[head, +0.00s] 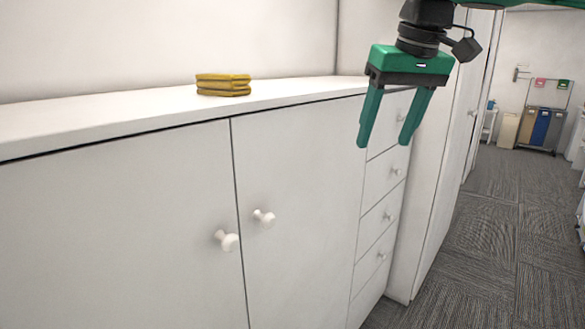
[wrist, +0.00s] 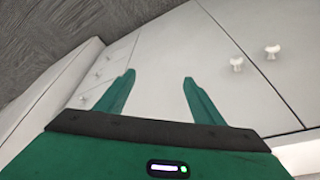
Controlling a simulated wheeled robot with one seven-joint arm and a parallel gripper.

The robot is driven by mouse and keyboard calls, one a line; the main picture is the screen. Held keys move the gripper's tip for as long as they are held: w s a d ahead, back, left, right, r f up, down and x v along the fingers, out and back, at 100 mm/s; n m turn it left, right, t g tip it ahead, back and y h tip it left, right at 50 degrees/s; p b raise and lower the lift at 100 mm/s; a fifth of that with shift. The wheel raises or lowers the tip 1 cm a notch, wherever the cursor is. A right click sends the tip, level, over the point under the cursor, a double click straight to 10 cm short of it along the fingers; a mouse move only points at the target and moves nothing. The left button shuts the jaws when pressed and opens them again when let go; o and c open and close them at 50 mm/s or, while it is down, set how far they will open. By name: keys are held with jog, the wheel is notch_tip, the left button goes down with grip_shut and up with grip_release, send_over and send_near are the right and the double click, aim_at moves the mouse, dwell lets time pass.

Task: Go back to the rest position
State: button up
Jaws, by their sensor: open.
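My gripper (head: 383,146) is green with a black wrist joint. It hangs with its fingers pointing down in front of the white cabinet, at the upper right of the head view. Its two fingers are apart with nothing between them. In the wrist view my gripper (wrist: 158,82) also shows open and empty, with the cabinet front beyond its fingers.
A white cabinet (head: 120,210) with round knobs and a column of drawers fills the left and middle. A yellow folded stack (head: 223,85) lies on its top. Grey carpet (head: 490,220) is clear at right, with several coloured bins (head: 541,128) far back.

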jog(key=s+d+f+m+g+h, duration=0.1)
jog(key=s+d+f+m, duration=0.2)
jog(key=s+d+f, duration=0.65)
jog(key=s+d+f+m+g, duration=0.2)
jog(key=s+d+f+m, duration=0.3)
jog(key=d+f, duration=0.7)
jog(key=s+d+f+m, duration=0.1)
jog(key=s+d+f, duration=0.1)
jog(key=s+f, duration=0.6)
jog(key=s, duration=0.3)
jog(key=shift+f+g, duration=0.3)
jog(key=shift+f, duration=0.1)
